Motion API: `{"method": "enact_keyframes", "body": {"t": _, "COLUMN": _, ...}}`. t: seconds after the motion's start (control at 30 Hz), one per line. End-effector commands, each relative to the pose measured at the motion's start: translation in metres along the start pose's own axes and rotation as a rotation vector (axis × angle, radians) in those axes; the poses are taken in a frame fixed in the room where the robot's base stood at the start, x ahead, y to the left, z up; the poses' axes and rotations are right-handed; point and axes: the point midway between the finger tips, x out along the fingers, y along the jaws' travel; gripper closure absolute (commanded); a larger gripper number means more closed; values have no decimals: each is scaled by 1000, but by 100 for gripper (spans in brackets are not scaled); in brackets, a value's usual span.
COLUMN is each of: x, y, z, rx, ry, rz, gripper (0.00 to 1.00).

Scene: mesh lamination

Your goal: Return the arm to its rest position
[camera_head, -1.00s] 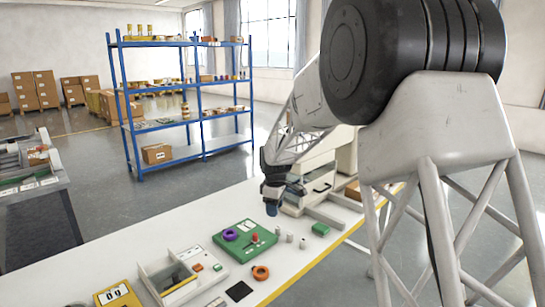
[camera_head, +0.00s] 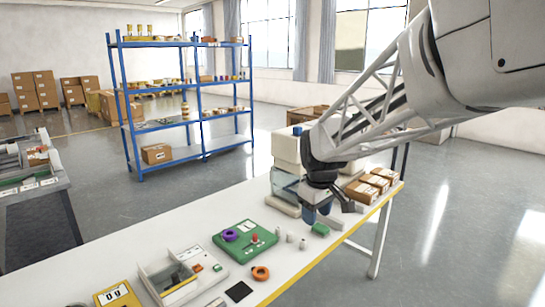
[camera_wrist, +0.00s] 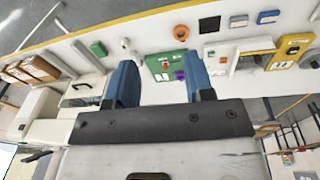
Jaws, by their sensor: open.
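My gripper (camera_head: 318,214) hangs over the far right part of the white table (camera_head: 130,250) in the head view, in front of the white machine (camera_head: 286,150). In the wrist view its two blue fingers (camera_wrist: 162,85) stand wide apart with nothing between them. Beyond the fingertips lies a green board (camera_wrist: 165,66) with a purple ring (camera_wrist: 180,75). The same green board (camera_head: 245,240) lies mid-table in the head view, well to the left of my gripper.
A small green block (camera_head: 320,229) and small pale cylinders (camera_head: 290,238) lie close to my gripper. Cardboard boxes (camera_head: 368,188) sit at the table's right end. An orange ring (camera_head: 260,273), an open tray (camera_head: 165,280) and a yellow scale (camera_head: 118,295) lie further left. A blue shelf (camera_head: 190,110) stands behind.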

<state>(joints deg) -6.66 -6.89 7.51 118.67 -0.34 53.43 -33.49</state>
Motion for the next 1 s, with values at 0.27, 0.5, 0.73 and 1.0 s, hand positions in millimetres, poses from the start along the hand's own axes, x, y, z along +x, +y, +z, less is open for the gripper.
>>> {"method": "enact_keyframes", "body": {"t": 0.27, "x": -21, "y": -25, "z": 64, "rx": 153, "ry": 18, "rz": 16, "gripper": 52}}
{"method": "enact_keyframes", "body": {"t": 0.5, "x": -32, "y": -49, "z": 117, "rx": 284, "ry": 35, "rz": 28, "gripper": 52}}
{"method": "enact_keyframes", "body": {"t": 0.73, "x": -36, "y": -74, "z": 167, "rx": 411, "ry": 51, "rz": 37, "gripper": 52}}
{"method": "enact_keyframes", "body": {"t": 1.0, "x": -33, "y": -106, "z": 222, "rx": 559, "ry": 72, "rz": 48, "gripper": 52}}
